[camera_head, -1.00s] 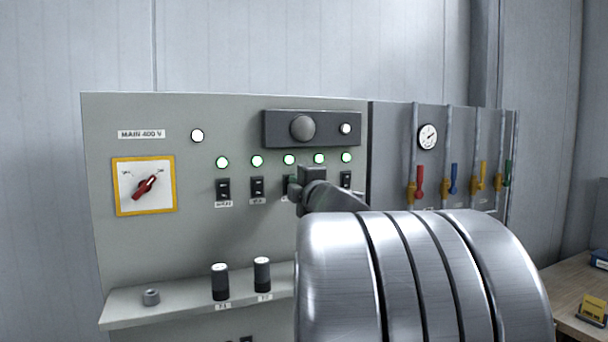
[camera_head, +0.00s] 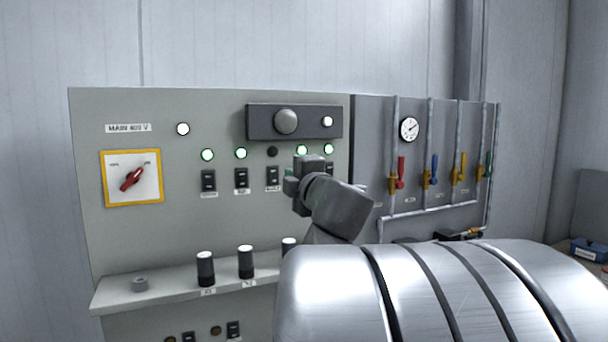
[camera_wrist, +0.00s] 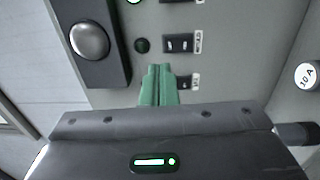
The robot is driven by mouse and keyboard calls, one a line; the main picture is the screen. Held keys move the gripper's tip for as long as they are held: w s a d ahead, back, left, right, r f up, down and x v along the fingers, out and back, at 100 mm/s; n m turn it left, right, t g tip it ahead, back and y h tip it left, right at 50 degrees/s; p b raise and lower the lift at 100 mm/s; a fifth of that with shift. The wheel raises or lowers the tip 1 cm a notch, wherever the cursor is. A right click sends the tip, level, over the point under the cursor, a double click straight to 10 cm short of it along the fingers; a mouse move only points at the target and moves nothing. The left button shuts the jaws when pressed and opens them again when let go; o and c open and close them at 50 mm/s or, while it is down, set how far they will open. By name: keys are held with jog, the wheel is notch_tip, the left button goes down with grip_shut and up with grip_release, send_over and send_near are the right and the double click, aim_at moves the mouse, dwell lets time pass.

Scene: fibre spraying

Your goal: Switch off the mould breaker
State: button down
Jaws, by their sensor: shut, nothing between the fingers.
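The grey panel (camera_head: 130,235) carries a row of small black breakers with a lamp above each. The third breaker (camera_head: 273,176) from the left has a dark lamp (camera_head: 272,152); the other lamps in the row glow. Its label is too small to read surely. In the wrist view this breaker (camera_wrist: 180,43) and its dark lamp (camera_wrist: 142,45) are beside my fingers. My gripper (camera_head: 288,186) is shut and empty, its green fingertips (camera_wrist: 157,70) apart from the third breaker. My arm hides the fourth breaker in the head view.
A red main switch (camera_head: 131,178) in a yellow frame sits at left. A dark box with a round knob (camera_head: 286,121) projects above the lamps. A shelf (camera_head: 120,295) below bears several black cylinders. Pipes with coloured valves (camera_head: 401,172) are at right.

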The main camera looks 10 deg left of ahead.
jog(key=v, duration=0.2)
jog(key=r+v, duration=0.1)
jog(key=v, duration=0.2)
jog(key=shift+s+d+r+p, duration=0.15)
jog(key=shift+s+d+p, duration=0.05)
jog(key=shift+s+p, duration=0.1)
